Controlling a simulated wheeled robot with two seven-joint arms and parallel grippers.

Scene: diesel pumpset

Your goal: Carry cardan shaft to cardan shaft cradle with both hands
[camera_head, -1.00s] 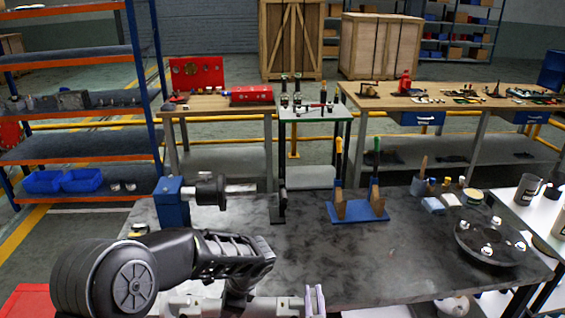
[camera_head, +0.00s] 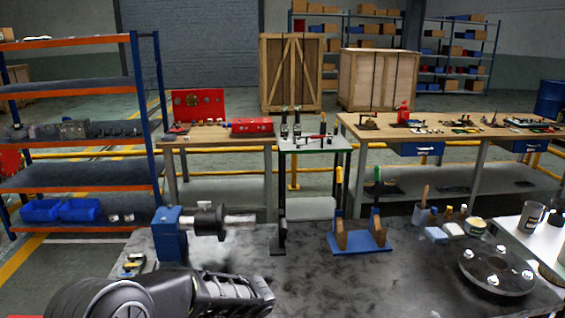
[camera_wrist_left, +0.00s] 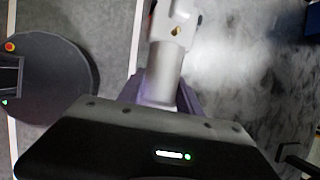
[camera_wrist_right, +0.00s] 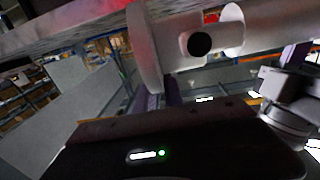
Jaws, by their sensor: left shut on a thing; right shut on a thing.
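The cardan shaft shows in the left wrist view as a grey tube (camera_wrist_left: 165,72) with a joint end above it, my left gripper (camera_wrist_left: 165,95) shut around it. In the right wrist view the shaft (camera_wrist_right: 190,40) shows a pale round flange, a yoke and a tube, with my right gripper (camera_wrist_right: 160,95) shut at the flange end. In the head view the shaft and both grippers are below the picture; only part of my left arm shows. A blue stand with two upright wooden blocks (camera_head: 360,243), which looks like the cradle, stands empty on the dark bench.
The dark bench top (camera_head: 300,285) is clear in front of the blue stand. A blue block with a dark spindle (camera_head: 170,235) stands left. A round black flange plate (camera_head: 497,270) and several small pots lie right.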

